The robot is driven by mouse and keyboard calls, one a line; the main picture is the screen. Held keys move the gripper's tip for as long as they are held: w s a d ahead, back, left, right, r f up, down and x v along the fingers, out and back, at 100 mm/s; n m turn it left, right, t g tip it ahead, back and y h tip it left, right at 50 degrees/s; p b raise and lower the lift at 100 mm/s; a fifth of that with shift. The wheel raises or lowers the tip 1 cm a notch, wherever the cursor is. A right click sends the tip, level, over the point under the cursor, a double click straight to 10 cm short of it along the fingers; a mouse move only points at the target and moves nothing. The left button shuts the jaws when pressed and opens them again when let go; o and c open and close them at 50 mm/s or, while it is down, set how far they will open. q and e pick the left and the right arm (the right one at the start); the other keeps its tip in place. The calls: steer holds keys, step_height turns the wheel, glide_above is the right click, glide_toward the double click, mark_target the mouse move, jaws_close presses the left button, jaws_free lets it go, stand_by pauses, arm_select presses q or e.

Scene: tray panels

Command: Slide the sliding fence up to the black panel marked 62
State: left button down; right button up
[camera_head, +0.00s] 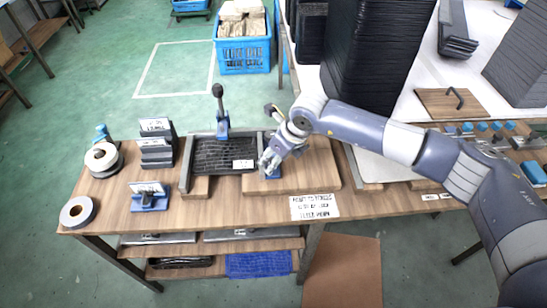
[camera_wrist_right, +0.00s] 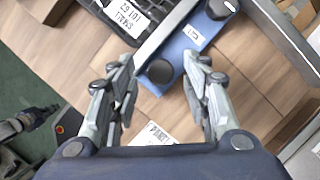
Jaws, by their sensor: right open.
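The black panel (camera_head: 215,155) lies flat in a grey-edged frame on the wooden table, with a white label on its right part. In the right wrist view the panel (camera_wrist_right: 158,14) is at the top, its label reading 62. The sliding fence is a grey bar on a blue block with black knobs (camera_wrist_right: 185,45). In the head view the fence's blue block (camera_head: 273,173) shows just right of the panel, partly hidden by my right gripper. The bar is close beside the panel; I cannot tell if they touch. My right gripper (camera_wrist_right: 163,97) is open, its fingers on either side of the blue block's near end.
A blue-based upright lever (camera_head: 222,125) stands behind the panel. Label stands (camera_head: 150,198) and tape rolls (camera_head: 77,212) are to the left. A tall black stack (camera_head: 370,60) rises behind my right arm. Bare wooden board (camera_head: 315,165) lies right of the fence.

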steer(key=v, duration=1.1)
